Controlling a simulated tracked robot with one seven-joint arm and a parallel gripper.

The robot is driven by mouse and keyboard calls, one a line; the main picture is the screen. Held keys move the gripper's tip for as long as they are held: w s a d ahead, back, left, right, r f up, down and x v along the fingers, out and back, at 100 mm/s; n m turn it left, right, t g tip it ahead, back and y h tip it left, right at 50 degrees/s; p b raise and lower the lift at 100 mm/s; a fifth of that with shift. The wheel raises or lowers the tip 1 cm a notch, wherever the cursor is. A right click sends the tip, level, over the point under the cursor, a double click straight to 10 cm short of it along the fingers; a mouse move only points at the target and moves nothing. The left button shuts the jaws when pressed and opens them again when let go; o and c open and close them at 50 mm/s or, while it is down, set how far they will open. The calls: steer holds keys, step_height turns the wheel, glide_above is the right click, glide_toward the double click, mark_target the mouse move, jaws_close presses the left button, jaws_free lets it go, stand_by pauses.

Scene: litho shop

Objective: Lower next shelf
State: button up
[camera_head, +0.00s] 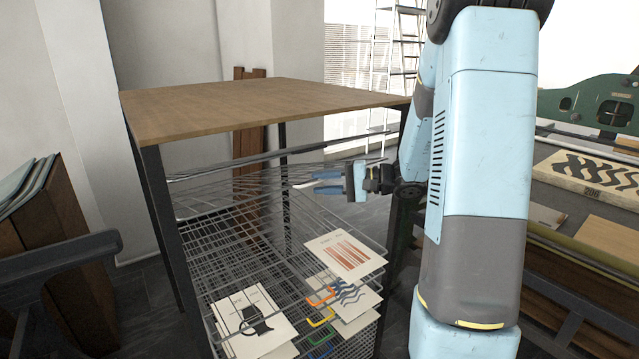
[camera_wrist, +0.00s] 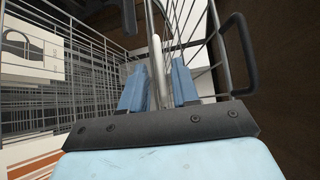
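The drying rack has several wire shelves (camera_head: 215,262) under a wooden top (camera_head: 262,105). Some shelves are raised and tilted just under the top; others lie lower with prints on them. My gripper (camera_head: 318,182) is at the rack's right side, by the raised shelves, its blue fingers pointing left. A white handle (camera_head: 300,186) shows at the fingertips. In the wrist view my fingers (camera_wrist: 158,88) stand apart, with a pale bar (camera_wrist: 156,62), seemingly that handle, between them. A gap shows beside the bar, and I cannot tell if either finger touches it.
Prints with red stripes (camera_head: 345,254), blue waves (camera_head: 350,296) and a black figure (camera_head: 254,322) lie on lower shelves. Orange (camera_head: 321,296), yellow (camera_head: 320,316) and green handles stick out there. A black metal loop (camera_wrist: 240,55) is close right in the wrist view. A green press (camera_head: 600,105) stands right.

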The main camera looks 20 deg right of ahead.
steer(key=shift+x, duration=1.4)
jaws_close()
